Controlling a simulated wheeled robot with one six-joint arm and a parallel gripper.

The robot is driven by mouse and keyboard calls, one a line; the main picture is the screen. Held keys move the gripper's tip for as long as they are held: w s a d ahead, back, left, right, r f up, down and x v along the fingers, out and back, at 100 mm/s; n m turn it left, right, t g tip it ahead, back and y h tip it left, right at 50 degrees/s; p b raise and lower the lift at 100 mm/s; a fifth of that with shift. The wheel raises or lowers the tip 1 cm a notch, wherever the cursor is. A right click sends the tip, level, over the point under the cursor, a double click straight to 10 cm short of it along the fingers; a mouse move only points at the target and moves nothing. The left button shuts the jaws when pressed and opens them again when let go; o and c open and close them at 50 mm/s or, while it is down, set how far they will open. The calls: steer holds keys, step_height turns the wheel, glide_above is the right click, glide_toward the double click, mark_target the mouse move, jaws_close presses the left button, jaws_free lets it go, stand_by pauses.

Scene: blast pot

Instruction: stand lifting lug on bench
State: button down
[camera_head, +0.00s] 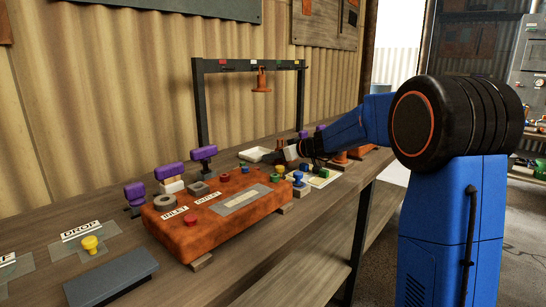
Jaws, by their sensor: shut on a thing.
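My blue and black arm reaches left over the wooden bench (335,205). My gripper (276,157) is small and dark in this view, low above the bench behind the orange-brown block. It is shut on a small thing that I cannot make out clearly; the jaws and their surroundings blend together. I cannot tell whether the held thing touches the bench. No part is clearly recognizable as the lifting lug. An orange hook-like piece (262,80) hangs from the dark frame (250,66) above the bench, apart from my gripper.
The rusty orange block (190,238) with labels and knobs fills the near bench. Purple-topped clamps (170,171) stand behind it. A grey slab (110,277) is front left.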

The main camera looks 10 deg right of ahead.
steer(key=shift+f, duration=0.15)
steer(key=c, duration=1.3)
jaws_free()
steer(key=shift+f, duration=0.1)
step_height(320, 180, up, 10)
steer(key=shift+r, duration=0.25)
steer(key=shift+s, duration=0.1)
